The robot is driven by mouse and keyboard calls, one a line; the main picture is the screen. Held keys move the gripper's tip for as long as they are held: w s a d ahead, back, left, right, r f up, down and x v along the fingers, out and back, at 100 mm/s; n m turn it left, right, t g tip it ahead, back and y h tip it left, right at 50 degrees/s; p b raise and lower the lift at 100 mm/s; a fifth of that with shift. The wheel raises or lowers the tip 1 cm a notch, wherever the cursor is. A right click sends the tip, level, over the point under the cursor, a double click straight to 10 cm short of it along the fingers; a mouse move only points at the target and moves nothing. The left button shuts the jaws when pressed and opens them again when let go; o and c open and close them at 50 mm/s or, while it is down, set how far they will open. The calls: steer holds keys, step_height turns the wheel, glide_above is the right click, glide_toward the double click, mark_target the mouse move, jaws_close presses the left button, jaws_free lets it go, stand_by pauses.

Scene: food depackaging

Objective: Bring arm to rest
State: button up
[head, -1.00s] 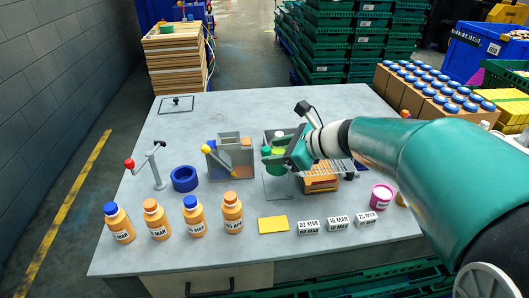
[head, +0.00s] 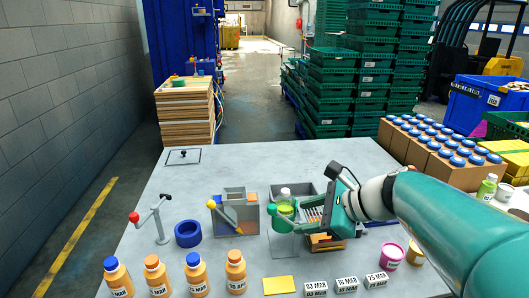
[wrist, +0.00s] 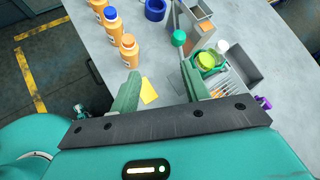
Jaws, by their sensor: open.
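My gripper (head: 292,218) is open above the right middle of the grey table (head: 220,166) in the head view. In the wrist view my gripper (wrist: 160,88) shows its two green fingers wide apart, with nothing between them but the table and a yellow card (wrist: 149,91) below. A clear bottle with yellow-green contents (head: 285,204) stands near the fingers in the head view.
Several orange bottles (head: 157,275) line the front left. A blue ring (head: 188,233), a red-knobbed lever (head: 150,218) and a grey bin (head: 234,212) stand left of my gripper. White date blocks (head: 346,284) and a pink tub (head: 391,254) are at the front right.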

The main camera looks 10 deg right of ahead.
steer(key=s+f+n+h, duration=0.2)
steer(key=s+n+h, duration=0.2)
steer(key=s+n, duration=0.3)
steer(key=s+f+n+g+h, duration=0.1)
steer(key=s+f+n+h, duration=0.2)
steer(key=s+n, duration=0.5)
steer(key=n+h, duration=0.1)
steer(key=n, duration=0.5)
steer(key=shift+d+f, duration=0.2)
steer(key=shift+f, duration=0.05)
stand_by(0.4)
